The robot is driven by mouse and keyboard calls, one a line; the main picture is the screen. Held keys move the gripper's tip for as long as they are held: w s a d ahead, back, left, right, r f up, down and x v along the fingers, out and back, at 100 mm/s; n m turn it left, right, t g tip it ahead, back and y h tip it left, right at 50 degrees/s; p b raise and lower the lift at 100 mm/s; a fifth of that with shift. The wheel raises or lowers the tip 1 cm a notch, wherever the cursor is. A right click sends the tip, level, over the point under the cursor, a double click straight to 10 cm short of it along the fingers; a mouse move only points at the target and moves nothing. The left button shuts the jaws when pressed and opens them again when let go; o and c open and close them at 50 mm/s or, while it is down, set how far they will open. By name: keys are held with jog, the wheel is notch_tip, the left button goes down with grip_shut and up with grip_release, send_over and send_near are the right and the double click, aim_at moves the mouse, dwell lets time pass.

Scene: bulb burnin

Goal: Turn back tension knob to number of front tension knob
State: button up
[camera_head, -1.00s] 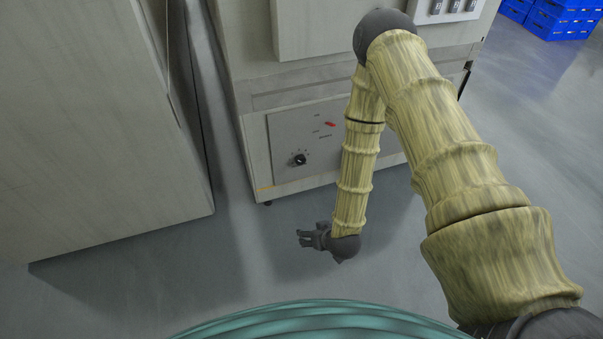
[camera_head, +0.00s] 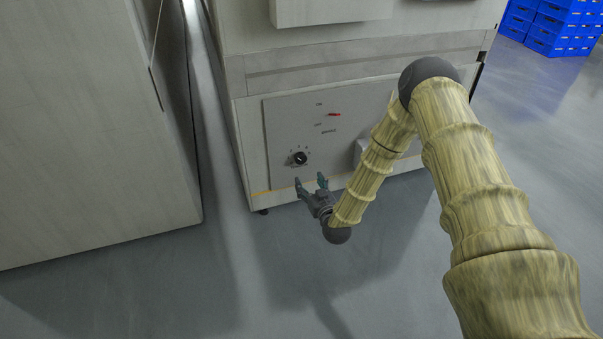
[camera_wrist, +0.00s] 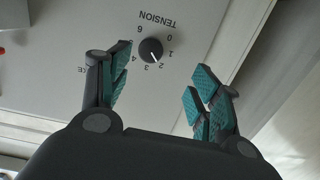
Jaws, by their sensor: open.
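A black tension knob (camera_head: 299,159) sits low on the left of the grey machine panel (camera_head: 280,122). In the wrist view the knob (camera_wrist: 151,50) shows upside down, with "TENSION" and a number scale from 0 to 6 around it. Its white pointer line appears to aim near 2. My gripper (camera_head: 310,181) is open and empty, just below and in front of the knob, apart from it. In the wrist view the fingers (camera_wrist: 158,62) stand on either side of the knob. Only one tension knob is in view; I cannot tell whether it is front or back.
A red switch (camera_head: 335,114) is on the panel, up and right of the knob. A grey box (camera_head: 363,152) juts out at the panel's right, partly behind my arm. A tall cabinet (camera_head: 90,130) stands at left. Blue crates (camera_head: 552,27) are far right. The floor in front is clear.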

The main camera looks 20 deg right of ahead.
aim_at(302, 161)
jog(key=shift+t, duration=0.4)
jog(key=w+b, duration=0.1)
jog(key=w, duration=0.2)
jog(key=w+b, duration=0.2)
jog(key=w, duration=0.2)
jog(key=w+d+b, duration=0.1)
jog(key=w+b, duration=0.1)
jog(key=w, duration=0.2)
jog(key=shift+w+f, duration=0.15)
jog(key=shift+w, duration=0.05)
jog(key=shift+w+b, duration=0.4)
jog(key=shift+w, duration=0.1)
jog(key=shift+c, duration=0.4)
jog(key=c, duration=0.9)
